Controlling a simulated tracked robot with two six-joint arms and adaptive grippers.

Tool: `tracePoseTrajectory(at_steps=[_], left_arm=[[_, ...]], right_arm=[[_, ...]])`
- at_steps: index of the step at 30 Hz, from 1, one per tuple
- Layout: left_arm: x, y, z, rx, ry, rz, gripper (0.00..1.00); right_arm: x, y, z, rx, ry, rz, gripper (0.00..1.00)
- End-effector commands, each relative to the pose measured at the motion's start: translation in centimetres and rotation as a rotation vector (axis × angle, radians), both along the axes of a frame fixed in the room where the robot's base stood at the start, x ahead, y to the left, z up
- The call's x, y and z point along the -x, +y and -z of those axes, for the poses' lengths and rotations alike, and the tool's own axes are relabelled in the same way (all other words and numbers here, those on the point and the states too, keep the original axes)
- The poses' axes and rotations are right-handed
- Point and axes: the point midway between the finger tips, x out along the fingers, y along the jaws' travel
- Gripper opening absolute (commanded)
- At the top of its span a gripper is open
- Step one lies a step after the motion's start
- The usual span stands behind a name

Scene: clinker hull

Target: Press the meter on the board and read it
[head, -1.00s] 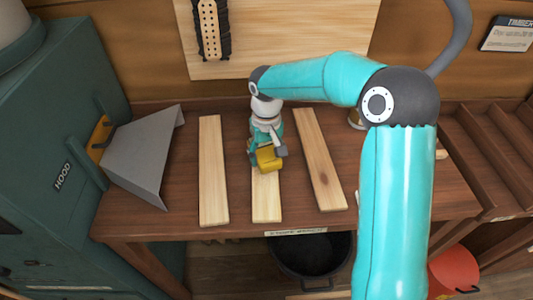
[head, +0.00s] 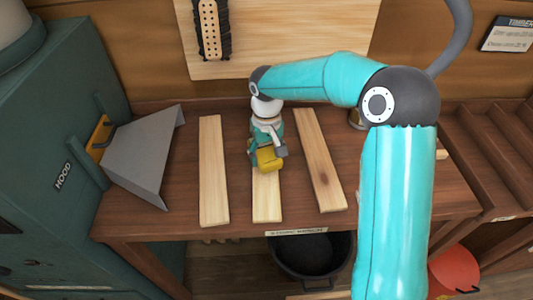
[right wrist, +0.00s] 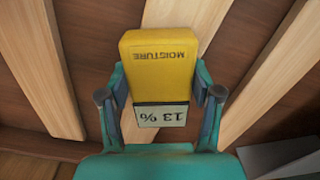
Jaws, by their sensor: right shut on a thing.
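The yellow moisture meter (head: 269,158) is held in my right gripper (head: 267,147), over the middle one of three pale boards. In the right wrist view the meter (right wrist: 160,72) sits between the two fingers of my right gripper (right wrist: 160,97), which are shut on its sides. Its label reads MOISTURE and its display (right wrist: 160,115) reads 13 %, both upside down in this view. The middle board (head: 267,202) lies on the brown bench. The contact between meter and board is hidden. My left gripper is not in view.
The left board (head: 213,175) and right board (head: 321,165) lie beside the middle one. A grey hood (head: 145,155) stands at the bench's left end. A dark bucket (head: 311,258) is below the front edge. Wooden racks are at the right.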

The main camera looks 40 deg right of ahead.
Motion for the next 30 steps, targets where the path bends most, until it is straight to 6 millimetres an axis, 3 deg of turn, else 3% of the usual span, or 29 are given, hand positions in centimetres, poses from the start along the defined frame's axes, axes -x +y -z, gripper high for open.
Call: tracePoseTrajectory(at_steps=[5,30], left_arm=[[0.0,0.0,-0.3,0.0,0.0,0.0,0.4],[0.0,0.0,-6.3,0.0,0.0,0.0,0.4]], right_arm=[[0.3,0.1,0.0,-0.002,0.013,-0.002,0.23],[0.1,0.0,-8.0,0.0,0.002,0.0,0.23]])
